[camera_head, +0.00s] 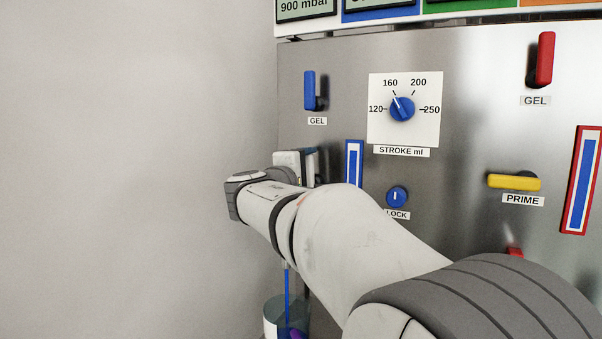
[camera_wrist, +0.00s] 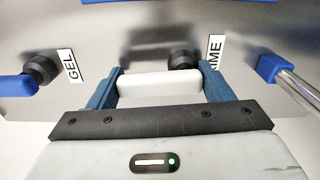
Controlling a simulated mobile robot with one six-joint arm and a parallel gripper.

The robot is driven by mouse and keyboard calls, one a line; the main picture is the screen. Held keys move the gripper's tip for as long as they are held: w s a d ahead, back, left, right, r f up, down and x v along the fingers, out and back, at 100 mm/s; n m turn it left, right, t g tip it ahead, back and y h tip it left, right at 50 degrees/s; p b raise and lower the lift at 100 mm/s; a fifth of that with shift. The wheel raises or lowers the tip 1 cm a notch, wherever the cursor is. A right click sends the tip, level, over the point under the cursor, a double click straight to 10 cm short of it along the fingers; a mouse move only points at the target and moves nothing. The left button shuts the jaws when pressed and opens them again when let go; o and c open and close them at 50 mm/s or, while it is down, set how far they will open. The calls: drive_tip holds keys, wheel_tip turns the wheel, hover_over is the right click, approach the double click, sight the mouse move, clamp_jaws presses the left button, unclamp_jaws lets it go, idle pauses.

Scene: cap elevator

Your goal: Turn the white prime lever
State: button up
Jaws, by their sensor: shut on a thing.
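The white prime lever (camera_wrist: 158,86) shows in the wrist view as a white bar in front of a dark round pivot. A partly hidden label ending in "IME" (camera_wrist: 215,58) is beside it. My gripper (camera_wrist: 162,78) has its two blue-grey fingers at either end of the bar, shut on it. In the head view my arm hides the white lever.
In the wrist view a blue lever (camera_wrist: 16,87) with a GEL label is at left, and a metal rod with a blue end (camera_wrist: 268,68) at right. In the head view the panel carries a yellow PRIME lever (camera_head: 513,182), a red GEL lever (camera_head: 545,59) and a blue STROKE knob (camera_head: 402,108).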

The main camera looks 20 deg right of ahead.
drive_tip(key=shift+w+a+f+n+p, duration=0.35)
drive_tip(key=shift+n+p, duration=1.2)
drive_tip(key=shift+n, duration=1.3)
drive_tip(key=shift+w+a+f+n+p, duration=0.3)
drive_tip(key=shift+n+p, duration=1.2)
drive_tip(key=shift+n, duration=1.4)
drive_tip(key=shift+w+a+f+n+p, duration=0.35)
drive_tip(key=shift+n+p, duration=1.2)
drive_tip(key=shift+n, duration=1.3)
drive_tip(key=shift+d+f, duration=0.15)
drive_tip(key=shift+f, duration=0.05)
drive_tip(key=o, duration=1)
drive_tip(key=shift+c, duration=0.2)
